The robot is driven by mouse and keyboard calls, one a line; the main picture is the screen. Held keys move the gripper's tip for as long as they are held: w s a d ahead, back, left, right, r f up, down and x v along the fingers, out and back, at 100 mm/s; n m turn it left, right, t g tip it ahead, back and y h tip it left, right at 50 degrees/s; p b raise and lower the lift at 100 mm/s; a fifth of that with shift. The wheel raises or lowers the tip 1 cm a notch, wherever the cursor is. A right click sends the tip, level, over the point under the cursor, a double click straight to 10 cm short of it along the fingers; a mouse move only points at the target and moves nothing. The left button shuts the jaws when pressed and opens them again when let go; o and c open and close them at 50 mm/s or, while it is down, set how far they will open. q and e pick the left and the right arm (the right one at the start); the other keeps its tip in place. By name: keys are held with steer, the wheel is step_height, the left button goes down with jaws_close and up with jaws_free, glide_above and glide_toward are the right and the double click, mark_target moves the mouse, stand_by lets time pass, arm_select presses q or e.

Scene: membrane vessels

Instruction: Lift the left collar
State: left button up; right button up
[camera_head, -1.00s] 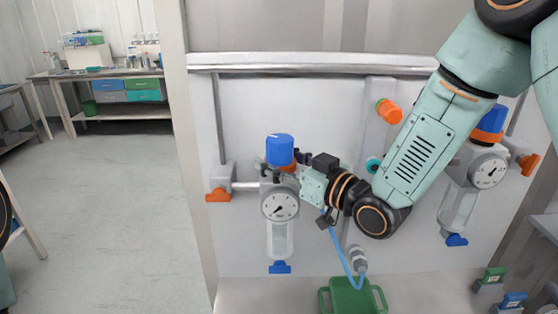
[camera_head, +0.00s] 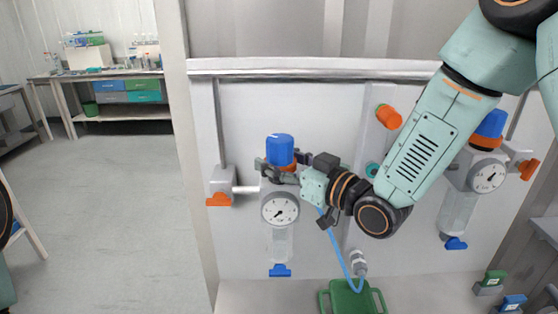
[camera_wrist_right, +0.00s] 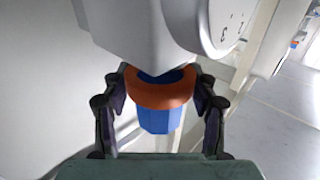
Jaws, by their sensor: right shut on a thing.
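The left vessel has a blue knob (camera_head: 280,149) on top, with the orange left collar (camera_head: 281,168) just under it. Below are a round gauge (camera_head: 280,209) and a clear bowl with a blue tap (camera_head: 280,270). My right gripper (camera_head: 283,172) reaches in from the right and is shut on the collar. In the right wrist view the collar (camera_wrist_right: 160,90) sits between the two dark fingers, with the blue knob (camera_wrist_right: 160,119) beyond it and the pale vessel body (camera_wrist_right: 150,35) above. The fingers partly hide the collar in the head view. My left gripper is not in view.
A second vessel with a gauge (camera_head: 488,176) stands at the right, partly behind my right arm. An orange knob (camera_head: 388,116) sticks out of the panel. A green container (camera_head: 350,300) with a blue hose stands below.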

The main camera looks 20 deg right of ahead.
mark_target(291, 163)
steer(key=shift+w+r, duration=0.1)
steer(key=shift+r, duration=0.25)
steer(key=o, duration=1.7)
steer(key=shift+s, duration=0.3)
steer(key=shift+w, duration=0.15)
steer(key=shift+f, duration=0.1)
steer(key=v, duration=0.3)
steer(key=shift+d, duration=0.2)
steer(key=shift+v, duration=2.2)
